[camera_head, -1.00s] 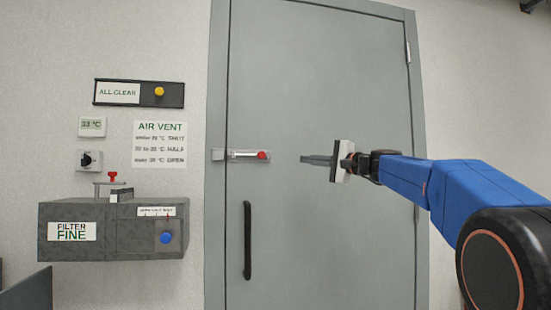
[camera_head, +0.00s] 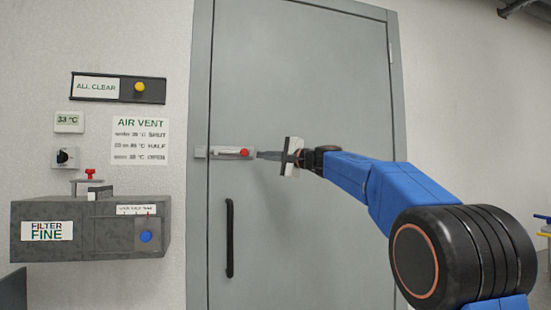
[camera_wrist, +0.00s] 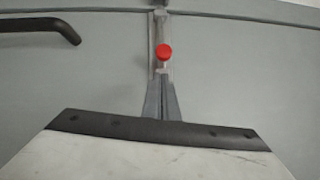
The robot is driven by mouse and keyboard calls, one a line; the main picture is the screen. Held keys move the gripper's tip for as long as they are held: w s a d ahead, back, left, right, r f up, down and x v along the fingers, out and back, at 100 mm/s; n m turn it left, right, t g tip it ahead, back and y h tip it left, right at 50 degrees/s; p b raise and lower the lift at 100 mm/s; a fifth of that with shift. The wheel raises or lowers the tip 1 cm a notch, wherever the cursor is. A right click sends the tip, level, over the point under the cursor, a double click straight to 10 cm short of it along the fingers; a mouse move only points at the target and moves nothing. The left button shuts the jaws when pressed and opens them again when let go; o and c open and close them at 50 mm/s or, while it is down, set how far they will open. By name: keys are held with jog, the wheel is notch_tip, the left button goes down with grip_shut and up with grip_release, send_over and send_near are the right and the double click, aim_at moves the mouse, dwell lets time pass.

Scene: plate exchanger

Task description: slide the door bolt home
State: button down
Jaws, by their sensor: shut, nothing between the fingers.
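The door bolt (camera_head: 226,154) is a pale bar with a red knob (camera_head: 244,153), mounted level on the left side of the grey door (camera_head: 300,80). A small keeper (camera_head: 200,152) sits on the frame to its left. In the wrist view the red knob (camera_wrist: 165,52) stands just beyond my fingertips on the bolt's bar (camera_wrist: 163,28). My gripper (camera_head: 260,155) is shut and empty, pointing left, with its tips close to the right side of the knob. It also shows in the wrist view (camera_wrist: 161,82). I cannot tell whether the tips touch the knob.
A black door handle (camera_head: 229,238) hangs below the bolt. Left of the frame are a grey filter box (camera_head: 90,245) with a blue button (camera_head: 146,237), an air vent sign (camera_head: 139,140) and an "ALL CLEAR" panel (camera_head: 118,88). The door surface around my gripper is clear.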

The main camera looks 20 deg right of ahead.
aim_at(246, 154)
jog(key=shift+w+a+r, duration=0.1)
jog(key=shift+a+r, duration=0.05)
jog(key=shift+a, duration=0.5)
jog(key=shift+a+r, duration=0.1)
jog(key=shift+a, duration=0.5)
jog(key=shift+a, duration=2.25)
jog(key=shift+d, duration=0.1)
